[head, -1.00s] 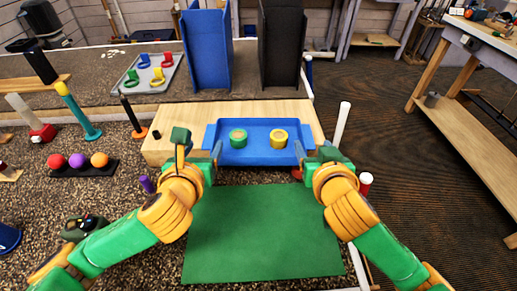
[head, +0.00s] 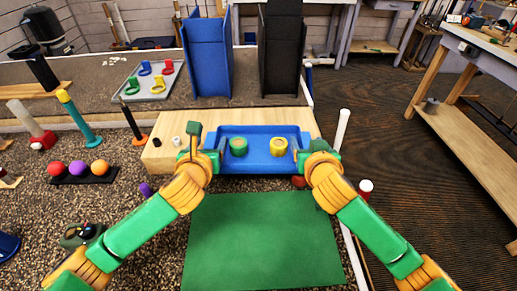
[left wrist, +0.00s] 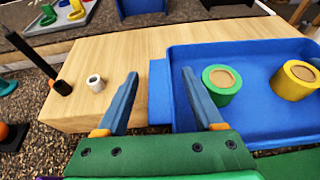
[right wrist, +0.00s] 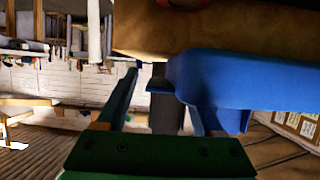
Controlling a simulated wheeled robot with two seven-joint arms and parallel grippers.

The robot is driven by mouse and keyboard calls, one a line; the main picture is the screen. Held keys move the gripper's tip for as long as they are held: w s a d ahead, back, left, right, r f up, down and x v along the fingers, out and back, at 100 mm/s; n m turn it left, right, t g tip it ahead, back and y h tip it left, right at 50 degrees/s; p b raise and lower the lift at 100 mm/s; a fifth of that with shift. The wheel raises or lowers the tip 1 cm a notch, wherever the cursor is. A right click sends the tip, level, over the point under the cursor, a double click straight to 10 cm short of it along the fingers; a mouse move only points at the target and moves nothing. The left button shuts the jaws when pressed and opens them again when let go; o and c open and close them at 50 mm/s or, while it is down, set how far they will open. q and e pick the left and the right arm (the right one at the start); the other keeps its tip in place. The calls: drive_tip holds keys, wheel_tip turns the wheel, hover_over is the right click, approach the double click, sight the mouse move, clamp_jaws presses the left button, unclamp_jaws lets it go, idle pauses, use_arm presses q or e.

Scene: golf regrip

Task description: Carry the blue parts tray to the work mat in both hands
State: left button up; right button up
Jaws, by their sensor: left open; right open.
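The blue parts tray (head: 258,165) sits on a light wooden block (head: 165,155). It holds a green roll (head: 238,146) and a yellow roll (head: 278,146). My left gripper (left wrist: 160,90) is open at the tray's left end, with its fingers on either side of the tray's left handle tab (left wrist: 160,92). My right gripper (right wrist: 165,90) is open at the tray's right end, with the right tab partly between its fingers; contact there is unclear. The green work mat (head: 262,240) lies empty in front of the block.
Several coloured balls on a black rack (head: 85,175) and upright grips stand at left. A blue bin (head: 207,60) and a black bin (head: 282,55) stand behind the block. A white pole (head: 342,128) stands right of the block.

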use_arm(q)
clamp_jaws()
use_arm(e)
clamp_jaws()
